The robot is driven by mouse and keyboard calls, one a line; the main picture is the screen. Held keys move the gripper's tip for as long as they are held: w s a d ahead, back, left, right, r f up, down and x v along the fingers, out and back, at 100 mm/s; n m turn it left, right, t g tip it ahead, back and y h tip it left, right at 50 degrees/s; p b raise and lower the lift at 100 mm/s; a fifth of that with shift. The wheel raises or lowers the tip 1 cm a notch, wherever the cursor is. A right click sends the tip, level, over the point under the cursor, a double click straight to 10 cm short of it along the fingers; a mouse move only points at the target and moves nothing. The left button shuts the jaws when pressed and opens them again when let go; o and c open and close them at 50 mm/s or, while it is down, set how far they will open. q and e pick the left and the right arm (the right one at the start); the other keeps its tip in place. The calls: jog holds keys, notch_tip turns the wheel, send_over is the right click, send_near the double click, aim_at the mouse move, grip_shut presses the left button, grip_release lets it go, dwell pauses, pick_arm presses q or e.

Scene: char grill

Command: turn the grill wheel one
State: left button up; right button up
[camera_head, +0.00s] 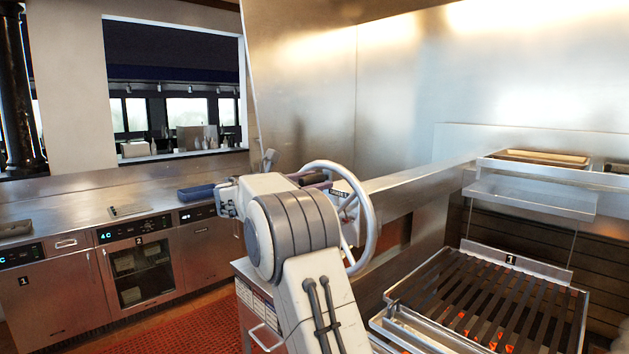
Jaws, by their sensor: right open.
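The grill wheel (371,228) is a pale ring with spokes, standing upright at the left end of a steel beam. A small label sits by its hub. My right arm rises from the bottom in front of the wheel and hides its lower left part. My right gripper (318,181) is at the wheel's upper left, open; its fingers are small and partly hidden, and I cannot tell whether they touch the rim. Grill one (437,264), with a dark slatted grate over glowing coals, is at the lower right. My left gripper is not in view.
A steel counter (75,214) with fridges numbered 1 and 2 runs along the left. A steel shelf (530,191) hangs above the grill's far side. Red floor matting (205,330) is clear at the lower left.

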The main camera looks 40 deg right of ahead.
grip_shut()
dwell(1.3)
